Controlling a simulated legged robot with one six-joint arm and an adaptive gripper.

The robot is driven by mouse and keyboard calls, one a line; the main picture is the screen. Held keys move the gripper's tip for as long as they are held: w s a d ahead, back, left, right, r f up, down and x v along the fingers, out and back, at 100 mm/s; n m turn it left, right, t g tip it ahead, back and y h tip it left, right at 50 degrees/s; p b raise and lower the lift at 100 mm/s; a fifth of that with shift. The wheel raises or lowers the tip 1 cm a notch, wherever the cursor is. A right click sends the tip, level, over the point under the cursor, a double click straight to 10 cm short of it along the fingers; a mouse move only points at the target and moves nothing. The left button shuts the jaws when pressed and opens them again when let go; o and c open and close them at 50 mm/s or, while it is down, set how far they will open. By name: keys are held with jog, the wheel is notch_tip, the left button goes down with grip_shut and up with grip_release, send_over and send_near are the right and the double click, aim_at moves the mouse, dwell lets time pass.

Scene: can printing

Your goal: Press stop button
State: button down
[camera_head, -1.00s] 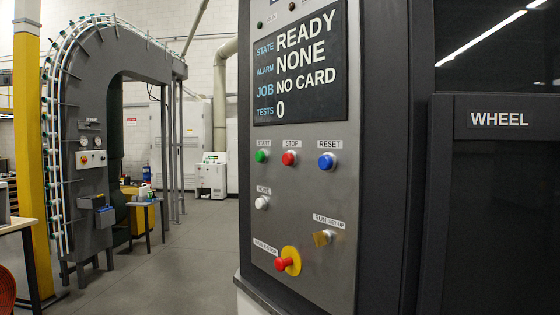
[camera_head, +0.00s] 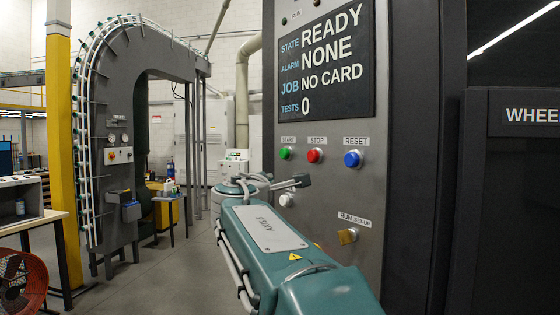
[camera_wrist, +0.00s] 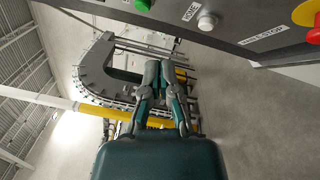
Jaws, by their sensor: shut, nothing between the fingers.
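The red STOP button (camera_head: 314,156) is on the grey control panel (camera_head: 375,205), between the green START button (camera_head: 286,153) and the blue RESET button (camera_head: 352,158). My teal arm reaches up in front of the panel's lower left. My gripper shows in the wrist view (camera_wrist: 158,70) with its fingers together and empty, apart from the panel and pointing past it toward the room. In the wrist view the green button (camera_wrist: 142,4) and white HOME button (camera_wrist: 207,21) are at the top; STOP is out of frame there.
The display (camera_head: 320,60) reads READY. The white button (camera_head: 286,200) and RUN/SETUP switch (camera_head: 347,236) are below STOP. The red emergency button on yellow (camera_wrist: 308,15) is at the wrist view's upper right. A curved conveyor (camera_head: 120,85) stands well behind, with open floor between.

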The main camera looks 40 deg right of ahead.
aim_at(310, 155)
jog(key=w+r+n, duration=0.1)
jog(key=d+r+n+h, duration=0.1)
jog(key=r, duration=0.1)
jog(key=w+d+r+t, duration=0.1)
jog(key=shift+w+d+r+n+h, duration=0.1)
jog(key=shift+w+r+n+h, duration=0.2)
jog(key=shift+n, duration=0.1)
jog(key=d, duration=0.8)
jog(key=shift+s+d, duration=0.35)
jog(key=shift+d, duration=0.05)
dwell(0.9)
jog(key=shift+s+d, duration=0.1)
jog(key=shift+d, duration=0.3)
jog(key=shift+d, duration=0.9)
dwell(1.2)
jog(key=shift+a, duration=1.3)
